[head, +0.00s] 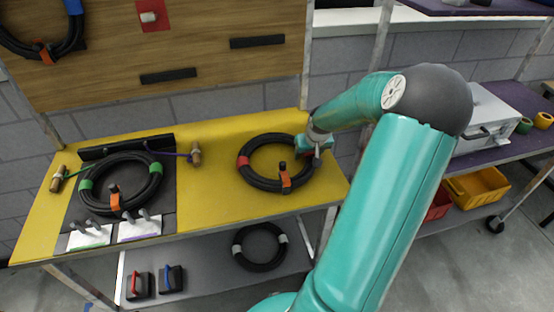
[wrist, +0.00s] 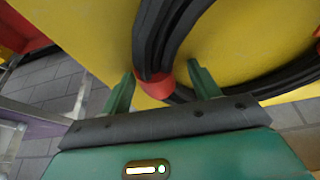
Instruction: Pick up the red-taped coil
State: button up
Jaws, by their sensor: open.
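The red-taped coil (head: 260,181) is a black ring lying on the right part of the yellow bench top (head: 218,204). It has a red band on its left side and an orange clip at its front. My gripper (head: 316,152) is at the coil's right edge. In the wrist view, my gripper's two green fingers (wrist: 160,72) are apart, one on either side of the coil (wrist: 158,40) at a red band (wrist: 157,84). Whether the fingers touch it I cannot tell. My arm hides part of the bench's right end.
A green-taped coil (head: 154,183) lies on a dark mat at the left. A grey-taped coil (head: 264,266) lies on the shelf below. Brass fittings (head: 196,154) and white cards (head: 140,229) are on the bench. A purple cart (head: 480,155) stands right.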

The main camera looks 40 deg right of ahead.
grip_shut()
jog(key=shift+r, duration=0.1)
jog(key=shift+d+r, duration=0.1)
